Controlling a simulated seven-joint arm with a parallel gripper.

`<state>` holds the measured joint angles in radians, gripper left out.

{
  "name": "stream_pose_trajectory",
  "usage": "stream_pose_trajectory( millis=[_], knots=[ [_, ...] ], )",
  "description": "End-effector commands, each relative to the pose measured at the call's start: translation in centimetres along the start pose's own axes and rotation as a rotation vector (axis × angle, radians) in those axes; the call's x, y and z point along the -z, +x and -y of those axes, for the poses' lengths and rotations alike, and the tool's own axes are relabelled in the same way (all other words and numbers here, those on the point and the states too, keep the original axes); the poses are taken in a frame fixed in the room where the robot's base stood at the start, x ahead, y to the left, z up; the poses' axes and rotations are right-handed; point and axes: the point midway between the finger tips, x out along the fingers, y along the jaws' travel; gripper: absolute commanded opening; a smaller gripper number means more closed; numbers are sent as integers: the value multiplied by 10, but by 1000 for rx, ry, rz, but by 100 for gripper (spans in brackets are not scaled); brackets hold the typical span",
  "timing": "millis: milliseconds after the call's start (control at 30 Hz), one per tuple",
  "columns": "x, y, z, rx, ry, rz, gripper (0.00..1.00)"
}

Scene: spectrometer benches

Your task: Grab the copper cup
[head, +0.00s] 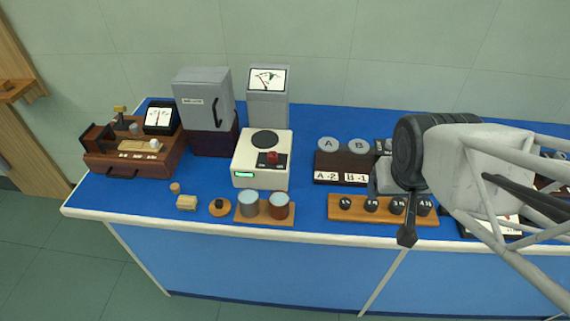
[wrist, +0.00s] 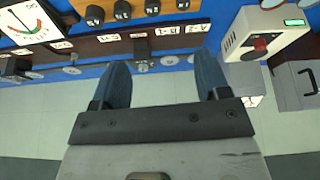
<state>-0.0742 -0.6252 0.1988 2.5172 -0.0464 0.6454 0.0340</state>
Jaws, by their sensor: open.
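The copper cup (head: 280,206) is a reddish-brown cylinder with a pale grey top. It stands upright on a small wooden tray (head: 263,221) near the bench's front edge, close beside a grey cup (head: 249,205) on its left. My gripper (head: 407,232) hangs well to the right of the cup, in front of the row of black weights. In the wrist view my gripper (wrist: 162,72) shows two dark blue fingers spread apart with nothing between them.
A white instrument with a red knob (head: 262,160) stands just behind the cups. A wooden block with black weights (head: 345,214) lies between the cups and my gripper. A round wooden disc (head: 220,209) is left of the tray. Bare blue bench (head: 309,213) separates tray and weights.

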Motion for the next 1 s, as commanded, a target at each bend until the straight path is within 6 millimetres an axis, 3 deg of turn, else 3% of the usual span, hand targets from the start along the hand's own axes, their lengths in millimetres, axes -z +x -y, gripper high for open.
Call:
stream_pose_trajectory(
  millis=[200,533,800,1000],
  knots=[
    [14,49,30,32,-86,-152,69],
    [22,107,86,126,-207,-389,69],
    [8,143,137,244,-293,-574,69],
    [-8,157,168,337,-337,-690,69]
  ],
)
